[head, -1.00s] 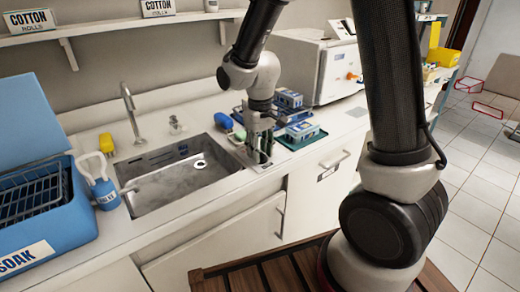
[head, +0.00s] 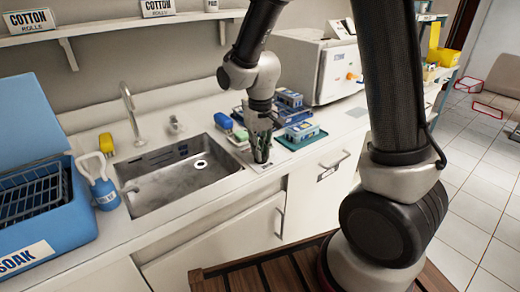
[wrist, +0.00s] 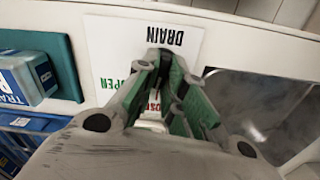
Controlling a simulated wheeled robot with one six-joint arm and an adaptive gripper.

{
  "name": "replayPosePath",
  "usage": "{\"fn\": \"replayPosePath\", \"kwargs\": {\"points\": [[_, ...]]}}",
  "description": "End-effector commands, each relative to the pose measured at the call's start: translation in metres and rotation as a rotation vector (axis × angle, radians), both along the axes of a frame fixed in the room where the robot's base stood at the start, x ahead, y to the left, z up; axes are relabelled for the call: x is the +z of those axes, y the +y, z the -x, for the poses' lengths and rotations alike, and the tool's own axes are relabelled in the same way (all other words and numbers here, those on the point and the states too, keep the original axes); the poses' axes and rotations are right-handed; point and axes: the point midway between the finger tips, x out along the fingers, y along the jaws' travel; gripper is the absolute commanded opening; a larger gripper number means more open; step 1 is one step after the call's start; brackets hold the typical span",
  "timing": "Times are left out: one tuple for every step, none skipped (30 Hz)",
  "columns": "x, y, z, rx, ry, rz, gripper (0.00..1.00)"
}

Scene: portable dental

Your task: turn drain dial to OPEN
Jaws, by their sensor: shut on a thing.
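My gripper (head: 262,157) points straight down at the counter, just right of the sink. In the wrist view its fingertips (wrist: 162,62) are close together over the white drain label plate (wrist: 192,35). The gripper is shut on the drain dial, which the fingers mostly hide. The plate shows DRAIN in black and OPEN in green, both upside down, and a partly covered red word between the fingers. I cannot tell which way the dial points.
The steel sink (head: 185,170) lies left of my gripper, with a faucet (head: 131,110) behind it. A green tray (head: 303,141) with blue boxes sits close on the right. A blue soak tub (head: 45,225) stands at the far left.

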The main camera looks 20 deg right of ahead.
Motion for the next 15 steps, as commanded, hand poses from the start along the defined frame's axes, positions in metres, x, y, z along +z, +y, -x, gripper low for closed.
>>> {"fn": "replayPosePath", "kwargs": {"points": [[0.0002,-0.0003,-0.0001,-0.037,0.000,0.000,0.00],[0.0002,-0.0004,-0.0002,-0.062,0.000,0.000,0.00],[0.0002,-0.0006,-0.0002,-0.098,0.000,0.000,0.00],[0.0002,-0.0007,-0.0001,-0.126,0.000,0.000,0.00],[0.0002,-0.0008,-0.0001,-0.154,0.000,0.000,0.00],[0.0002,-0.0010,-0.0001,-0.192,0.000,0.000,0.00],[0.0002,-0.0011,-0.0002,-0.221,0.000,0.000,0.00],[0.0002,-0.0012,-0.0002,-0.249,0.000,0.000,0.00],[0.0002,-0.0014,-0.0001,-0.288,0.000,0.000,0.00],[0.0003,-0.0015,-0.0001,-0.316,0.000,0.000,0.00],[0.0003,-0.0016,0.0000,-0.345,0.000,0.000,0.00],[0.0003,-0.0018,-0.0001,-0.383,0.000,0.000,0.00],[0.0003,-0.0019,0.0000,-0.411,0.000,0.000,0.00],[0.0003,-0.0020,0.0000,-0.439,0.000,0.000,0.00],[0.0003,-0.0021,0.0001,-0.476,0.000,0.000,0.00]]}}
